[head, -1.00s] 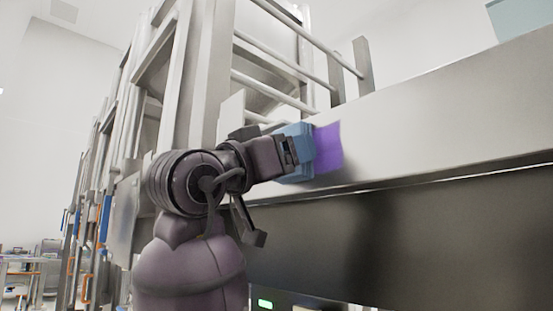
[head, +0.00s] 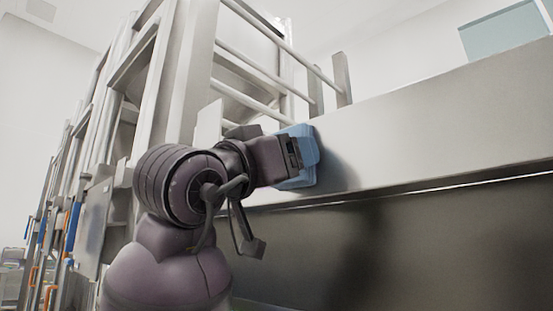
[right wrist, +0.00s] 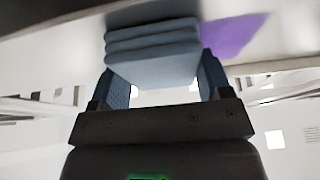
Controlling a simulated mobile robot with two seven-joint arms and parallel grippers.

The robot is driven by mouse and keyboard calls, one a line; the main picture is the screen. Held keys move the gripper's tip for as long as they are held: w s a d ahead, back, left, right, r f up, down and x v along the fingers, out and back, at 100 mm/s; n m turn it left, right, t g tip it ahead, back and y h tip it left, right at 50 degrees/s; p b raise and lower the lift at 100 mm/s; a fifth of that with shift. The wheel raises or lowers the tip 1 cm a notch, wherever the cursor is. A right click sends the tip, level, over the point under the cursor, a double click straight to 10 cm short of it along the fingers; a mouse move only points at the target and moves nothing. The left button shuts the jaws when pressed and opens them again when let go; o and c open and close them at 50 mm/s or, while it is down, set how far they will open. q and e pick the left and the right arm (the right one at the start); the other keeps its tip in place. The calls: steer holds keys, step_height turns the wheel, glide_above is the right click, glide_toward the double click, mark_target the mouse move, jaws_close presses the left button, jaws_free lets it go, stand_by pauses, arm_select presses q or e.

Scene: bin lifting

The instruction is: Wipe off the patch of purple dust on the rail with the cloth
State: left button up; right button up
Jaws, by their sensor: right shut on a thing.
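A folded light-blue cloth (head: 304,157) is held by my right gripper (head: 289,156) against or just in front of the broad pale metal rail (head: 420,125) in the head view. I cannot tell whether it touches. In the right wrist view the cloth (right wrist: 155,52) sits between the two fingers of my right gripper (right wrist: 160,84), which is shut on it. The purple dust patch (right wrist: 232,36) shows on the rail just right of the cloth there. In the head view the patch is hidden, with the cloth and gripper in front. My left gripper is not in view.
A metal frame with rails and posts (head: 200,75) stands left of and behind the rail. A dark panel (head: 400,245) lies below the rail's lower edge. The rail's face to the right of the cloth is clear.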

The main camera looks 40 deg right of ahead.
steer(key=s, duration=0.3)
steer(key=shift+s+d, duration=0.1)
steer(key=shift+s, duration=0.05)
stand_by(0.3)
steer(key=w+b, duration=0.1)
steer(key=w, duration=1.1)
steer(key=shift+a, duration=0.4)
stand_by(0.6)
steer(key=shift+s+a, duration=0.15)
steer(key=shift+a, duration=1.35)
steer(key=shift+s+a, duration=0.1)
steer(key=shift+a, duration=1.35)
